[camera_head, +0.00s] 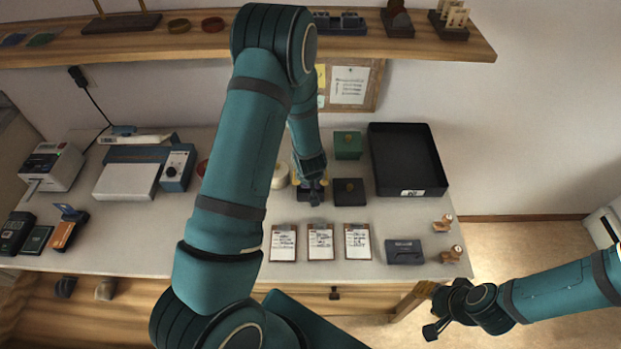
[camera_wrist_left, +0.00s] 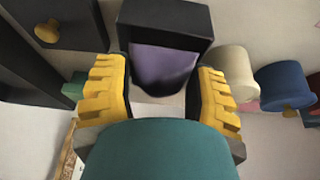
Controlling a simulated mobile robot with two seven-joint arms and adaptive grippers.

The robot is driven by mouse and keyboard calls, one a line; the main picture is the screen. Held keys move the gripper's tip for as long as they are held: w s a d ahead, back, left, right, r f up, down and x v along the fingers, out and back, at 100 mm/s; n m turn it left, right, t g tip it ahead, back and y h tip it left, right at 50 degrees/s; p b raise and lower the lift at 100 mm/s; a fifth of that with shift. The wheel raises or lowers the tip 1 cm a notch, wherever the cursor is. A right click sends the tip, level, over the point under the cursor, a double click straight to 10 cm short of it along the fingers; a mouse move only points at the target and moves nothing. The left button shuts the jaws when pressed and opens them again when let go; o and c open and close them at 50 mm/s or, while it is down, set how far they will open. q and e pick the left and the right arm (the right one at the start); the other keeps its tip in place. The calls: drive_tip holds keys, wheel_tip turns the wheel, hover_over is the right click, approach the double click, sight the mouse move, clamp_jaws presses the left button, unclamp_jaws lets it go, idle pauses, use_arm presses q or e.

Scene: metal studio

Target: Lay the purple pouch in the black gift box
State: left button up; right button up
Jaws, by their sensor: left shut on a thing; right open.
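The purple pouch (camera_wrist_left: 162,68) shows in the left wrist view between the yellow fingers of my left gripper (camera_wrist_left: 163,95), which is shut on it. The black gift box (camera_wrist_left: 165,17) is open right at the pouch. The pouch overlaps the box opening in this view; I cannot tell whether it touches the bottom. In the head view my left gripper (camera_head: 314,186) is over the black gift box (camera_head: 303,196) and hides most of it, and the pouch is not discernible there. My right gripper (camera_head: 440,313) is open and empty, off the front right of the table.
A black lid with a gold knob (camera_head: 350,193) lies right of the box, with a green box (camera_head: 348,145) behind it. A large black tray (camera_head: 441,181) stands at the right. Three clipboards (camera_head: 320,242) lie in front. A cream roll (camera_wrist_left: 236,74) is close by.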

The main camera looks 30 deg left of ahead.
use_arm(q)
drive_tip(key=shift+f+b, duration=0.6)
drive_tip(key=shift+f, duration=0.2)
drive_tip(key=o, duration=1)
drive_tip(key=shift+c, duration=0.2)
drive_tip(key=shift+r, duration=0.15)
drive_tip(key=v, duration=1.1)
drive_tip(key=shift+r, duration=0.4)
drive_tip(key=shift+s+d, duration=0.1)
drive_tip(key=shift+s, duration=0.1)
